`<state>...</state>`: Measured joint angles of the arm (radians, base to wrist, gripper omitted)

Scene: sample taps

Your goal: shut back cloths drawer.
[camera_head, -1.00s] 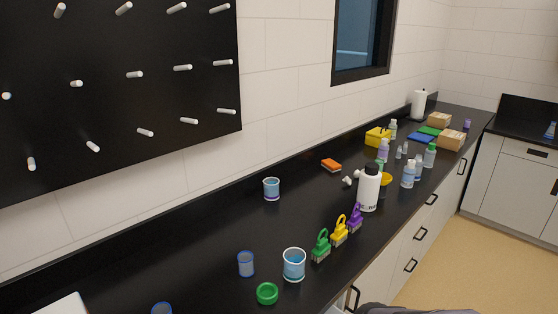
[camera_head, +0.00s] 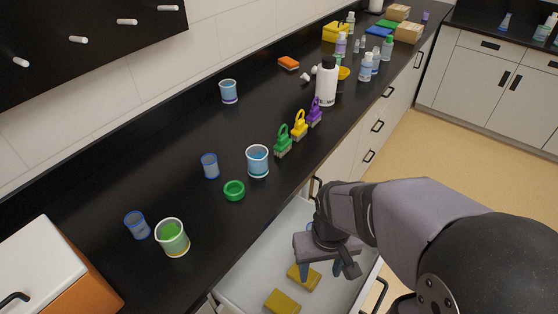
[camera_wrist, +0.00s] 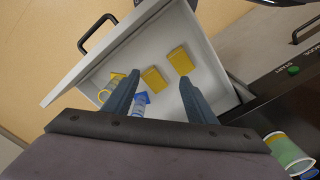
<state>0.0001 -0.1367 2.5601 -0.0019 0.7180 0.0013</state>
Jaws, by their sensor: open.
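An open white drawer (camera_head: 243,277) sticks out below the black counter in the head view. It holds two yellow blocks, one nearer (camera_head: 282,302) and one under my gripper (camera_head: 304,277). My gripper (camera_head: 327,268) is open, pointing down over the drawer, with nothing seen between its fingers. The wrist view shows my gripper's two fingers (camera_wrist: 158,80) apart above the drawer (camera_wrist: 205,62), with a yellow item (camera_wrist: 108,90) and a blue item (camera_wrist: 141,100) partly hidden by the left finger. The drawer's dark handle (camera_wrist: 97,33) is on its front; it also shows in the head view (camera_head: 379,295).
Closed drawers with dark handles line the counter front. Tan floor (camera_head: 410,150) is clear at right.

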